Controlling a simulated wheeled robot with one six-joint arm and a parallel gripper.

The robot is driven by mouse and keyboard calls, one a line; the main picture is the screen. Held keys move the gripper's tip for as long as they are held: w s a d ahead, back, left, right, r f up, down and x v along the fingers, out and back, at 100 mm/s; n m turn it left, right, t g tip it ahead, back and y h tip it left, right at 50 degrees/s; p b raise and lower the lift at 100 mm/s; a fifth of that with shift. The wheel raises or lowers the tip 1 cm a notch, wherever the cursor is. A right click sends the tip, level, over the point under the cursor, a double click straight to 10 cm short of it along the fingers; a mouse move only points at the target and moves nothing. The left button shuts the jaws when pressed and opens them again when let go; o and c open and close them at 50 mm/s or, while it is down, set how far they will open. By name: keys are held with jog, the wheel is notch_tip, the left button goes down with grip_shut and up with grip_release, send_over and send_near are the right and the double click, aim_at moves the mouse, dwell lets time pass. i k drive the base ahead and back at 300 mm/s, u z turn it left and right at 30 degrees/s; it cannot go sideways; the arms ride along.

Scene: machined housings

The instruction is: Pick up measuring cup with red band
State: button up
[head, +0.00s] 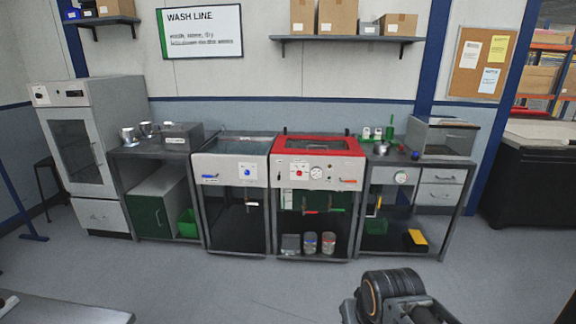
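No measuring cup with a red band can be made out for certain in the head view. Two small metal cups (128,136) stand on the left bench, too small to show a band clearly. Two canisters stand on the low shelf under the red-topped unit: one with a blue top (310,244) and one with a reddish top (328,244). I cannot tell whether either is a measuring cup. Part of my arm shows at the bottom right, well in front of the benches. My gripper itself is not visible.
A grey oven-like cabinet (73,150) stands at the left. A blue-knobbed sink unit (236,170) and the red-topped unit (318,172) fill the middle. A right bench (386,176) carries a clear-sided box (442,136). A table corner (70,311) juts in lower left. The floor between is clear.

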aim_at(329, 239)
jog(key=i, duration=1.9)
jog(key=z, duration=0.85)
jog(key=i, duration=1.45)
jog(key=u, duration=1.9)
